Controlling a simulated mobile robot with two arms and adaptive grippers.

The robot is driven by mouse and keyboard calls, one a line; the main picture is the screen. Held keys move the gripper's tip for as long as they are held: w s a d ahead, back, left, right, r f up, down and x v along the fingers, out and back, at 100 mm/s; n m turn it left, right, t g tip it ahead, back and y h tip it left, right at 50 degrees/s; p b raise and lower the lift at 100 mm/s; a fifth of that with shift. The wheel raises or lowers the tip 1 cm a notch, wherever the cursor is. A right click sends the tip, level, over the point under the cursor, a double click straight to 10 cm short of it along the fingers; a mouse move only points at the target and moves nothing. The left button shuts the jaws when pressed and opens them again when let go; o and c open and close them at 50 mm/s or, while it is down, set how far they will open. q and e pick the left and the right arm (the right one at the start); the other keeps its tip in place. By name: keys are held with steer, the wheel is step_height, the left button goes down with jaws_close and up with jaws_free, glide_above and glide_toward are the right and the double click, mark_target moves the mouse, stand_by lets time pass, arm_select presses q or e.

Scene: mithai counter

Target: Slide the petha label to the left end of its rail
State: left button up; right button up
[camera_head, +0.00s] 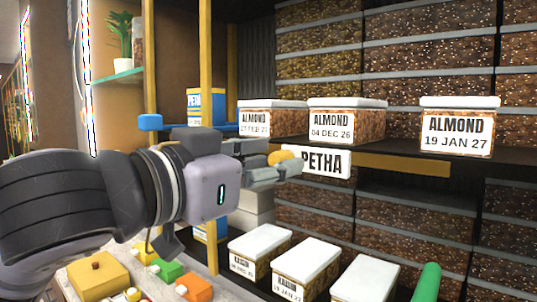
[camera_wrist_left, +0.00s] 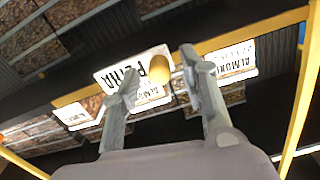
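The white petha label (camera_head: 328,163) hangs on the front of a yellow rail (camera_head: 415,165) under the upper shelf. Bare rail shows to its right in the head view; the rail to its left is hidden behind my left gripper. My left gripper (camera_head: 288,168) is at the label's left part, beside a yellow knob (camera_head: 281,157). In the left wrist view, its fingers (camera_wrist_left: 158,62) are spread, with the knob (camera_wrist_left: 151,93) between them and a gap visible to the right finger. The label (camera_wrist_left: 128,68) lies behind the left finger. My right gripper is not in view.
Almond boxes (camera_head: 331,119) stand on the upper shelf (camera_head: 390,146) above the rail. More white-lidded boxes (camera_head: 306,262) stand below. A yellow post (camera_head: 206,60) rises left of the rail. Orange and green blocks (camera_head: 166,271) and a yellow box (camera_head: 98,276) lie at lower left.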

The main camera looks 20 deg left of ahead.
arm_select(q)
jaws_close()
stand_by(0.6)
stand_by(0.3)
